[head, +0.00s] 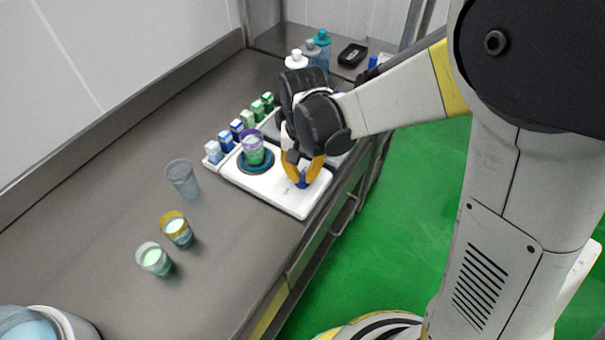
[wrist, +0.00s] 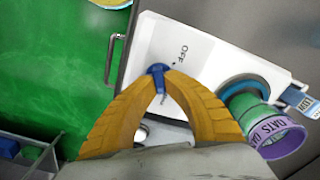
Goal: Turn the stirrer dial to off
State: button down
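The stirrer (head: 266,186) is a white base on the counter; it also shows in the wrist view (wrist: 215,60). Its blue dial (wrist: 158,70) sits between my fingertips, with the word OFF printed beside it and another mark partly hidden under the fingers. In the head view the dial (head: 302,181) shows low between the fingers. My gripper (head: 301,178), with yellow-orange fingers, points down at the base; its tips close on the dial from both sides in the wrist view (wrist: 160,76). The dial's exact pointing direction is hard to tell.
A purple-rimmed green cup (head: 253,150) stands on the stirrer's round plate. Several small cartons (head: 237,130) stand in a row behind it. A clear cup (head: 182,178), a yellow-banded cup (head: 177,230) and a green cup (head: 154,260) stand to the left. Bottles (head: 310,55) stand at the back.

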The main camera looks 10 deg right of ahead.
jog(key=shift+n, duration=0.3)
jog(key=n, duration=0.5)
jog(key=shift+a+n, duration=0.1)
jog(key=shift+n, duration=0.2)
jog(key=n, duration=0.6)
jog(key=shift+s+a+p, duration=0.1)
jog(key=shift+p, duration=0.25)
jog(key=n, duration=0.6)
jog(key=shift+s+n, duration=0.15)
jog(key=shift+n, duration=0.15)
jog(key=shift+s+n, duration=0.1)
jog(key=shift+n, duration=2.5)
jog(key=c, duration=1.5)
grip_release()
